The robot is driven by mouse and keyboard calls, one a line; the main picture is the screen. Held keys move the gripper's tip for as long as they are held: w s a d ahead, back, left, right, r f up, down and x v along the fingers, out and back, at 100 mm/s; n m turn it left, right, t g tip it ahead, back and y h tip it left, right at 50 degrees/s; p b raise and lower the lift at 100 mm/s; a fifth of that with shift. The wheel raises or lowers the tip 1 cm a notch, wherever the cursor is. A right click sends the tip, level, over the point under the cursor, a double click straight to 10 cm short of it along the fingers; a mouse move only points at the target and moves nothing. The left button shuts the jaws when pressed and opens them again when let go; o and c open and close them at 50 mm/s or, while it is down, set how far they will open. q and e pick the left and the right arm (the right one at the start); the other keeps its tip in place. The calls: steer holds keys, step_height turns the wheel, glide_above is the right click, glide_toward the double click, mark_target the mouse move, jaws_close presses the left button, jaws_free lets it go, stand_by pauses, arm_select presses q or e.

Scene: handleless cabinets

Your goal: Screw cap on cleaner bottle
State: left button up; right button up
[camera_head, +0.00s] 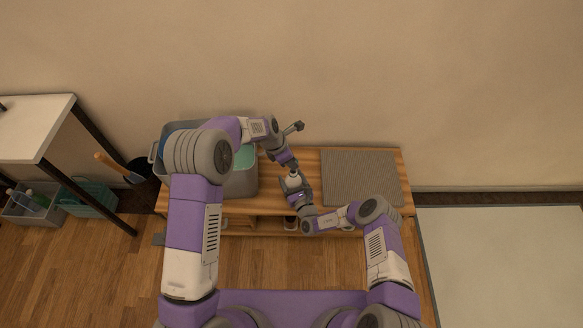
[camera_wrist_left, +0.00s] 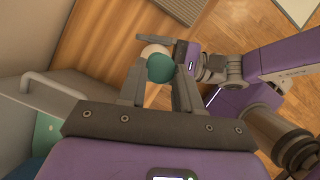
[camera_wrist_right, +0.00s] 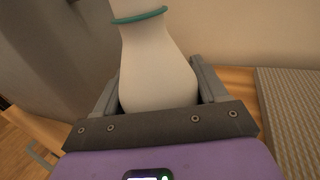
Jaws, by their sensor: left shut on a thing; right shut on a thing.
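The white cleaner bottle (camera_wrist_right: 155,70) is held between the fingers of my right gripper (camera_head: 297,186). It shows small and white in the head view (camera_head: 293,174). A teal ring (camera_wrist_right: 139,15) circles its upper part, and its top is cut off in the right wrist view. My left gripper (camera_wrist_left: 160,76) is shut on the round teal cap (camera_wrist_left: 161,69). The white bottle shows just behind the cap in the left wrist view (camera_wrist_left: 151,51). The two grippers are close together above the bench. I cannot tell whether the cap touches the bottle neck.
The wooden bench (camera_head: 311,166) stands against the wall. A grey ribbed mat (camera_head: 362,178) lies on its right part. A grey bin (camera_head: 243,184) with teal and blue contents stands at its left, partly behind my left arm. A white table (camera_head: 35,125) is at far left.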

mark_target(291, 170)
arm_select(q)
steer(key=shift+f, duration=1.25)
steer(key=shift+f, duration=0.15)
steer(key=shift+f, duration=0.75)
steer(key=shift+f, duration=0.6)
arm_select(e)
jaws_close()
arm_select(q)
steer(key=m+g, duration=0.1)
steer(key=m, duration=0.3)
steer(key=shift+w+g+h, duration=0.3)
steer(key=shift+w+g, duration=0.05)
steer(key=shift+g, duration=0.05)
steer(key=m+g, duration=0.1)
steer(key=m, duration=0.1)
steer(key=m+g, duration=0.1)
steer(key=m, duration=0.2)
steer(key=shift+w+d+f+m, duration=0.1)
steer(key=shift+w+m, duration=0.1)
steer(key=shift+m, duration=0.1)
steer(key=m+g+y, duration=0.1)
steer(key=m, duration=0.2)
